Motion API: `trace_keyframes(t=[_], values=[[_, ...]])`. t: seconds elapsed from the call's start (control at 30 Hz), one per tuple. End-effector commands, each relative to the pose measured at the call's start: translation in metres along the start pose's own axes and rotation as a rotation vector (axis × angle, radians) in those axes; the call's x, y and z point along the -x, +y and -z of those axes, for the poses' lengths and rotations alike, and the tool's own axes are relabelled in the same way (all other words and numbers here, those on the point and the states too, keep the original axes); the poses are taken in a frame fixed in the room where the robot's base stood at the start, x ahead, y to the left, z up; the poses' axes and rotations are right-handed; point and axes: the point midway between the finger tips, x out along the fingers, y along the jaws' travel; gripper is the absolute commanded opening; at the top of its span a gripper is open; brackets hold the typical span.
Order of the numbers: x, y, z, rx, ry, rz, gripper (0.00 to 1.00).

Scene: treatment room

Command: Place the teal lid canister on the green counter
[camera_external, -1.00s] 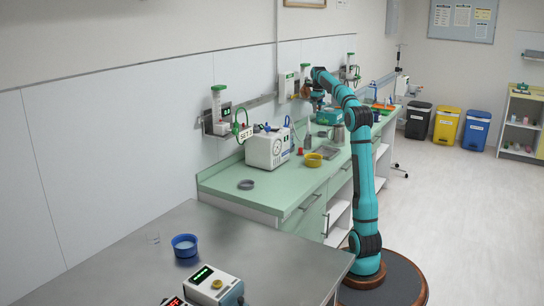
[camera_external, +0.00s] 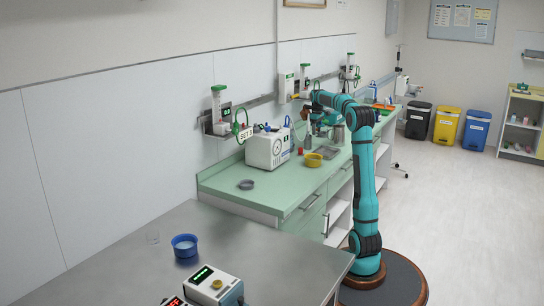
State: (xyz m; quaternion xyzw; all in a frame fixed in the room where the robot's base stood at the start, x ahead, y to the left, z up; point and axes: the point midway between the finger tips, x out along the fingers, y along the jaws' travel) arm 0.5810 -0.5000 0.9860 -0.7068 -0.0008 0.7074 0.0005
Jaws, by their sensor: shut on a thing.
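My gripper (camera_external: 319,127) hangs over the far part of the green counter (camera_external: 228,180), at the end of the bent teal arm. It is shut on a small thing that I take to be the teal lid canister. The held thing is too small, and too much covered by my wrist, to make out its shape or lid. I cannot tell whether it touches the counter top. A grey metal canister (camera_external: 338,134) stands on the counter just right of my gripper.
A yellow bowl (camera_external: 313,160), a metal tray (camera_external: 327,153) and a white machine with a gauge (camera_external: 267,150) stand nearer on the counter. A grey ring-shaped dish (camera_external: 246,185) lies near its front end. Free counter surface lies between dish and bowl.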

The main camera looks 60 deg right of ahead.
Motion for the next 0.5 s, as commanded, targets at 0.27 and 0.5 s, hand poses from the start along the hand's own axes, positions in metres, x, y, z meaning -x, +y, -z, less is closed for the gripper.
trace_keyframes(t=[0.27,0.5], values=[[-0.001,0.021,0.016,0.0,0.001,-0.001,0.26],[0.0,0.035,0.026,0.0,0.0,0.0,0.26]])
